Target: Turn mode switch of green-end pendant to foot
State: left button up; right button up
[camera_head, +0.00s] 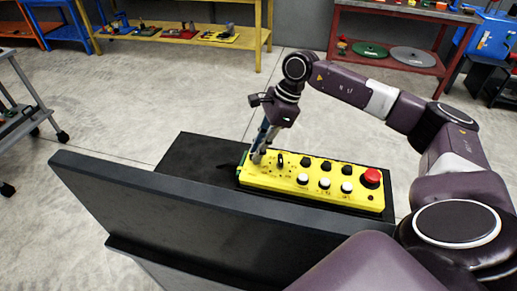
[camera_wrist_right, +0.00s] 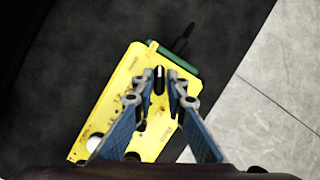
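The yellow pendant (camera_head: 290,187) lies on a black surface, with its green end (camera_head: 243,168) at the left. The green end also shows at the top right of the pendant in the right wrist view (camera_wrist_right: 178,61). My right gripper (camera_head: 258,158) points down over the pendant near that end. In the wrist view its blue fingers (camera_wrist_right: 159,85) are apart, with a dark, slim switch knob (camera_wrist_right: 158,79) between the fingertips and floor-side gaps visible. I cannot tell whether they touch it. A black knob (camera_head: 279,160) stands just right of the fingertips in the head view. The mode labels are unreadable. My left gripper is out of view.
The pendant also carries a red button (camera_head: 371,177), white buttons (camera_head: 324,183) and more black knobs. A large dark panel (camera_head: 200,215) rises in front of it. A yellow shelf (camera_head: 180,36) and a red shelf (camera_head: 400,60) stand at the back.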

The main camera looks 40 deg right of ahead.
jog(key=o, duration=0.3)
jog(key=shift+o, duration=0.2)
jog(key=v, duration=1.2)
